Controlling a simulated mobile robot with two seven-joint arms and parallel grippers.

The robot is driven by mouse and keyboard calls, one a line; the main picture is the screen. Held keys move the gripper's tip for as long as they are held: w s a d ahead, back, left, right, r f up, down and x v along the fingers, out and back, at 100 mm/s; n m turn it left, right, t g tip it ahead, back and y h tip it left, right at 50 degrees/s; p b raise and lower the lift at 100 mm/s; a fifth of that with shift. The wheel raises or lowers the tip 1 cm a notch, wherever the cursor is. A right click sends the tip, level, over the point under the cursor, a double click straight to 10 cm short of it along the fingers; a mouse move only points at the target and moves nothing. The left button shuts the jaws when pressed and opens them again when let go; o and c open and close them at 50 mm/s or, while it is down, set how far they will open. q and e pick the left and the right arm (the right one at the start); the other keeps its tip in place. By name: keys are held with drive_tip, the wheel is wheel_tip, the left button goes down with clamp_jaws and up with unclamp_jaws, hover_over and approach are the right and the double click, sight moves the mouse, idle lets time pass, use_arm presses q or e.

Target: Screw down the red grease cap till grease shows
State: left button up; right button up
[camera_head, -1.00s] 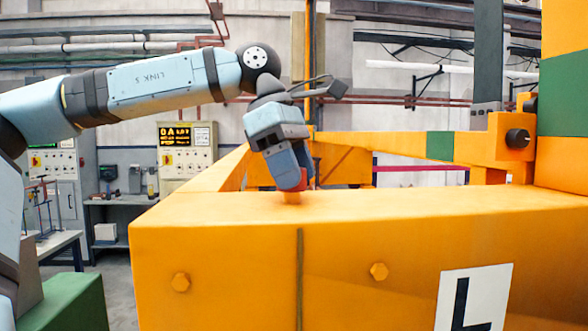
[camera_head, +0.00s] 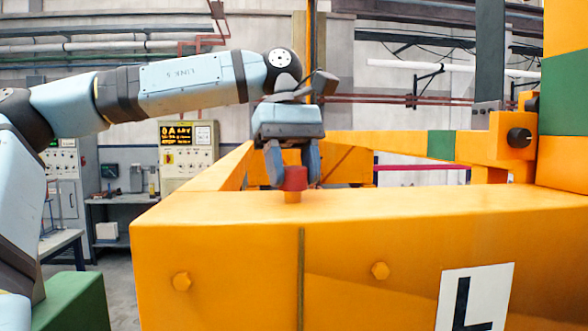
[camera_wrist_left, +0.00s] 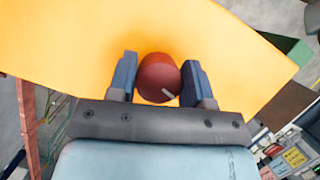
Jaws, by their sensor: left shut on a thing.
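The red grease cap (camera_head: 294,177) sits upright on a short orange stub (camera_head: 292,196) on top of the orange beam (camera_head: 215,209), near its left end. My left gripper (camera_head: 295,182) points down from above with a finger on either side of the cap and is shut on it. In the left wrist view the round red cap (camera_wrist_left: 157,78) lies between the two blue fingers (camera_wrist_left: 159,82). A pale line marks the cap's top near its lower right edge. I see no grease around the cap. My right gripper is out of view.
The beam's front carries two bolt heads and a white plate with a black letter (camera_head: 474,300). Orange frame bars (camera_head: 400,143) run behind, and a tall orange and green post (camera_head: 564,95) stands at the right. A control panel (camera_head: 189,150) stands at the back left.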

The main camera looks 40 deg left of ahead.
use_arm(q)
drive_tip(key=shift+m, duration=0.3)
drive_tip(key=o, duration=0.9)
drive_tip(key=shift+b+v, duration=0.8)
drive_tip(key=shift+v, duration=6.1)
drive_tip(key=shift+d, duration=0.1)
